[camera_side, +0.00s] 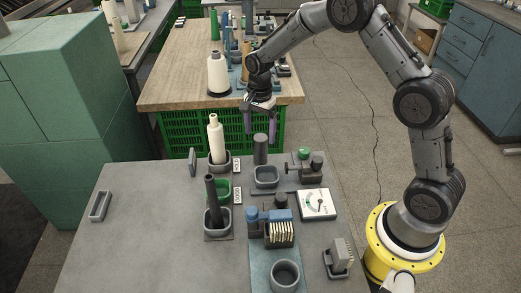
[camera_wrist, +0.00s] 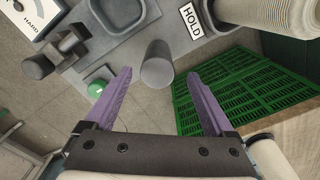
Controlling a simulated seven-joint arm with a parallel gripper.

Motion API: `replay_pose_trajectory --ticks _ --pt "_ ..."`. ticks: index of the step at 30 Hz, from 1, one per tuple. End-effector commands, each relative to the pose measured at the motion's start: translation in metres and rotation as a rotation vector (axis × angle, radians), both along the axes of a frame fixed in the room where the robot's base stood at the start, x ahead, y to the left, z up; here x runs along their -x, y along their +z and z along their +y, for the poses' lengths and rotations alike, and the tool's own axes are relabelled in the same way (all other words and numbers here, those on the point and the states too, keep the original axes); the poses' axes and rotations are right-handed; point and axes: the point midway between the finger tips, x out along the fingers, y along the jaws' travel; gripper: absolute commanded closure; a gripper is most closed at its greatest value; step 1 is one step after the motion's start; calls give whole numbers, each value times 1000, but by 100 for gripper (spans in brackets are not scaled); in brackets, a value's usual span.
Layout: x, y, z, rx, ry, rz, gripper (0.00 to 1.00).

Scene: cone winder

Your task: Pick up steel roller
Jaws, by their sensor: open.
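The steel roller (camera_side: 260,149) is a plain dark grey cylinder standing upright near the far edge of the grey work table (camera_side: 140,220), just behind a grey square cup. In the wrist view the roller (camera_wrist: 157,63) shows between and just beyond my fingertips, seen mostly from its top end. My gripper (camera_side: 261,130) has two purple fingers, spread apart and pointing down above the roller. In the wrist view my gripper (camera_wrist: 158,76) is open and empty. I cannot tell whether the tips are level with the roller's top.
A tall cream cone (camera_side: 214,137) stands left of the roller, beside the HOLD label (camera_wrist: 191,21). The grey cup (camera_side: 266,178) and a green button (camera_side: 304,152) with a dark fixture are close by. A green crate (camera_wrist: 245,88) lies beyond the table edge. The table's left is mostly clear.

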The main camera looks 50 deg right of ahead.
Motion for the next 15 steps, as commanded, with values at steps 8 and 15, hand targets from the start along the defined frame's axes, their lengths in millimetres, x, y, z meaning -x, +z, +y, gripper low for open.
replay_pose_trajectory --ticks 8,15 --pt "2 -21 0 -1 1 3 12" --pt "4 -55 1 -1 0 3 12"
